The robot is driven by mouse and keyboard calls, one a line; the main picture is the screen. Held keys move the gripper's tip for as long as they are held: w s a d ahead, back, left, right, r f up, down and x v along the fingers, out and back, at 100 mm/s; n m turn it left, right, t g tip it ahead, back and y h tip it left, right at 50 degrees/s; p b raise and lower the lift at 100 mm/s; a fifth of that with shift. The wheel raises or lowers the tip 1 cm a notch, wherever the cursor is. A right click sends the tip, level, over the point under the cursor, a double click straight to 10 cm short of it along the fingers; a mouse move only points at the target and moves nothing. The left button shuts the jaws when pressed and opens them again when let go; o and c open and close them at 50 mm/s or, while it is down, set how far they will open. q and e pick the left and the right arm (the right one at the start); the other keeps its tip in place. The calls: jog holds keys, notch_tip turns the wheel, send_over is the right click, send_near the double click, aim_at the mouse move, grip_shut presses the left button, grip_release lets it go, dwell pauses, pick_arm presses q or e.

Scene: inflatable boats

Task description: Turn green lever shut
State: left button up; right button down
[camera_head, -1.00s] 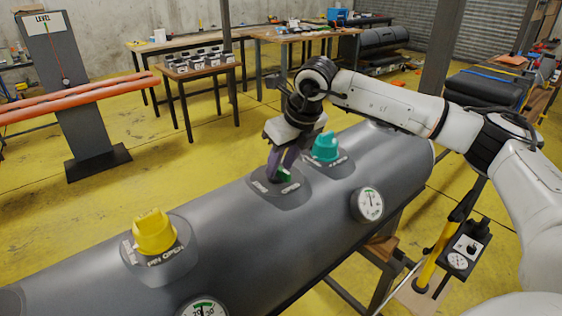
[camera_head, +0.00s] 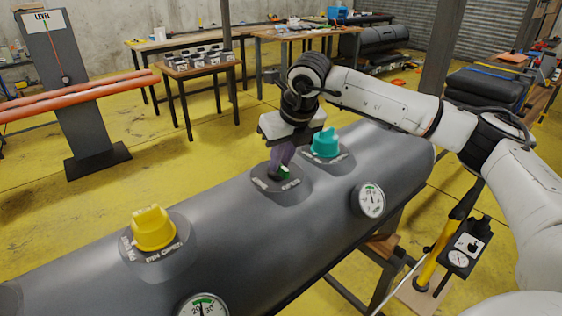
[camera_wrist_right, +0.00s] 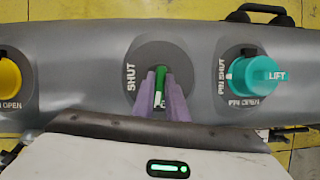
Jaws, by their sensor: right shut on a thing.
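The green lever (camera_wrist_right: 160,78) sits on a round dark plate (camera_wrist_right: 137,58) on top of the grey inflatable tube. In the right wrist view it points down the picture, toward a label mostly hidden by my fingers. The word SHUT is at the plate's left. My right gripper (camera_wrist_right: 162,98) has its purple fingers shut on the lever, one on each side. In the head view the right gripper (camera_head: 281,165) hides most of the lever (camera_head: 285,172). My left gripper is not in view.
A teal cap (camera_head: 326,142) marked LIFT stands close beside the lever. A yellow cap (camera_head: 153,229) is farther along the tube (camera_head: 240,240). Gauges (camera_head: 371,201) are on the tube's near side. A black box with a gauge (camera_head: 466,246) stands at the right.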

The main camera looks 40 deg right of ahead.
jog(key=m+h+b, duration=0.1)
jog(key=m, duration=0.1)
jog(key=m+b, duration=0.1)
jog(key=m, duration=0.1)
jog(key=shift+w+a+h, duration=0.15)
jog(key=shift+a+h, duration=0.2)
jog(key=shift+h, duration=0.05)
jog(key=m+g, duration=0.1)
jog(key=m, duration=0.2)
jog(key=shift+w+a+h, duration=0.1)
jog(key=shift+a+h, duration=0.05)
jog(key=shift+h, duration=0.25)
jog(key=m, duration=0.2)
jog(key=shift+w+a+m+g+h+b, duration=0.1)
jog(key=shift+a+m+g+h+b, duration=0.05)
jog(key=shift+m+g+h+b, duration=0.2)
jog(key=m+g, duration=0.1)
jog(key=m, duration=0.1)
jog(key=shift+w+r+m+h, duration=0.1)
jog(key=shift+w+m+h, duration=0.05)
jog(key=shift+m+h, duration=0.2)
jog(key=shift+w+m+g+p, duration=0.15)
jog(key=shift+m+g+p, duration=0.3)
jog(key=shift+m, duration=0.5)
jog(key=shift+w+m+g+p, duration=0.1)
jog(key=shift+m+g+p, duration=0.1)
jog(key=shift+m+p, duration=0.55)
jog(key=shift+m, duration=0.4)
jog(key=c, duration=1.8)
grip_release()
